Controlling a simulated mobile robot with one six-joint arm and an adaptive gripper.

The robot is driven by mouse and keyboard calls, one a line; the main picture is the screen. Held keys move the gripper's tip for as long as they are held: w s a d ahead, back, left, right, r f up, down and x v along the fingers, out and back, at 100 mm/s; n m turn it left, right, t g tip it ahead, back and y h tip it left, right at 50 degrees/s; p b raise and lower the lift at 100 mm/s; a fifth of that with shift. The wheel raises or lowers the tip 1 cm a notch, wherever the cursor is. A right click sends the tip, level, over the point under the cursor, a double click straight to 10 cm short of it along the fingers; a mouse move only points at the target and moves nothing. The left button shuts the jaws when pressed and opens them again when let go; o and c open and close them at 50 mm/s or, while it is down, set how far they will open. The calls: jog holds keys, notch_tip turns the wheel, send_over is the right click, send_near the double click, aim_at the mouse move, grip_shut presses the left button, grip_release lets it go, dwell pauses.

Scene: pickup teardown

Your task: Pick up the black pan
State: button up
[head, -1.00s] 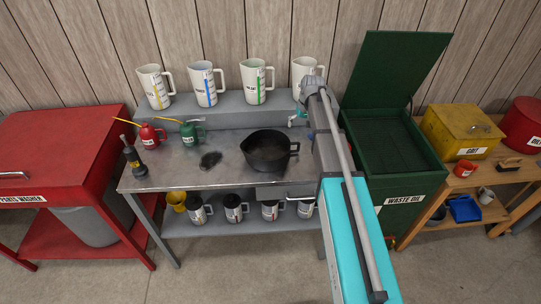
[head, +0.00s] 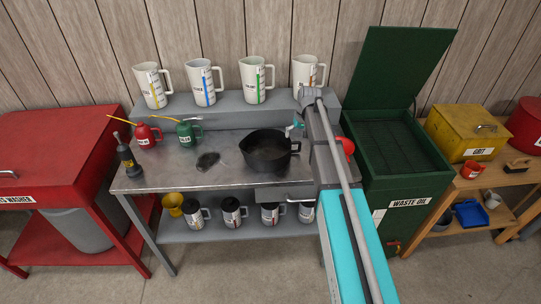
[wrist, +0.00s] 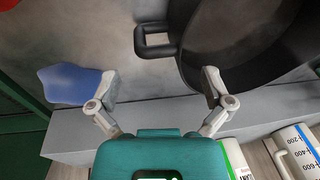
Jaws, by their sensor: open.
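The black pan (head: 262,158) stands upright on the grey metal bench (head: 215,172), with its loop handle toward my arm. In the wrist view the pan (wrist: 255,45) fills the upper right, and its squared loop handle (wrist: 142,42) lies ahead, between the lines of my fingers. My gripper (wrist: 160,82) is open and empty. Its right fingertip is close to the pan's wall; I cannot tell if they touch. In the head view my gripper (head: 296,126) shows only as a teal bit beside the pan handle, mostly hidden by my arm.
Measuring jugs (head: 203,82) stand on the raised shelf behind. Red (head: 143,135) and green (head: 187,134) oil cans sit left of the pan. A flat blue piece (wrist: 72,84) lies left of my gripper. The green waste oil bin (head: 405,180) stands right.

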dwell(0.4)
notch_tip(320, 180, down, 3)
jog(key=b, duration=0.3)
jog(key=shift+f, duration=0.2)
jog(key=shift+w+a+f+b, duration=0.15)
jog(key=shift+f+b, duration=0.8)
jog(key=shift+b, duration=0.15)
jog(key=shift+r, duration=0.1)
jog(key=c, duration=1.2)
